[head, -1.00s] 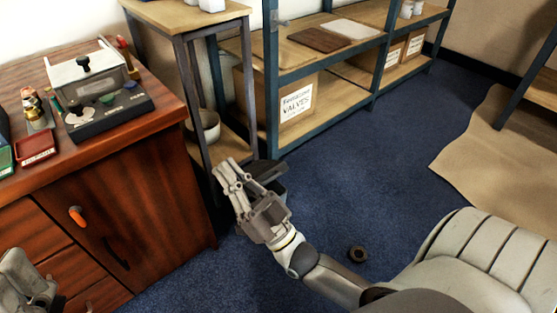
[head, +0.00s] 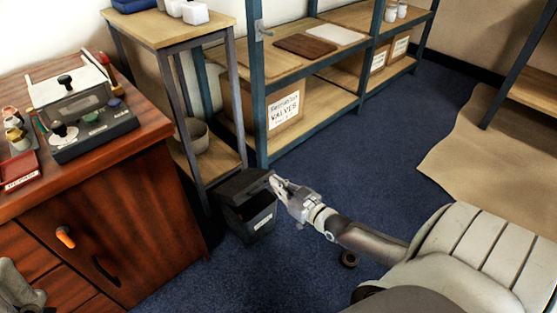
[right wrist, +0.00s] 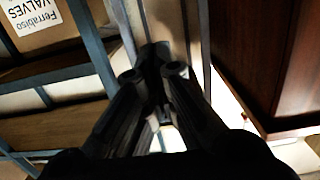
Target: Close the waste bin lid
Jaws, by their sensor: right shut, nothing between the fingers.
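The black waste bin (head: 256,218) stands on the blue carpet beside the wooden cabinet. Its dark lid (head: 240,186) lies over the top of the bin and looks down; I cannot tell whether it is fully seated. My right gripper (head: 273,179) is shut and empty, with its fingertips at the lid's right edge; I cannot tell if they touch it. In the right wrist view the dark fingers (right wrist: 158,62) come together, and the bin is not clearly seen. Only part of my left gripper (head: 18,288) shows at the lower left corner, and its fingertips are unclear.
The cabinet (head: 120,225) stands left of the bin. A narrow shelf stand (head: 222,163) and a blue-framed rack (head: 315,125) with a labelled box (head: 285,107) are behind it. Open carpet lies to the right.

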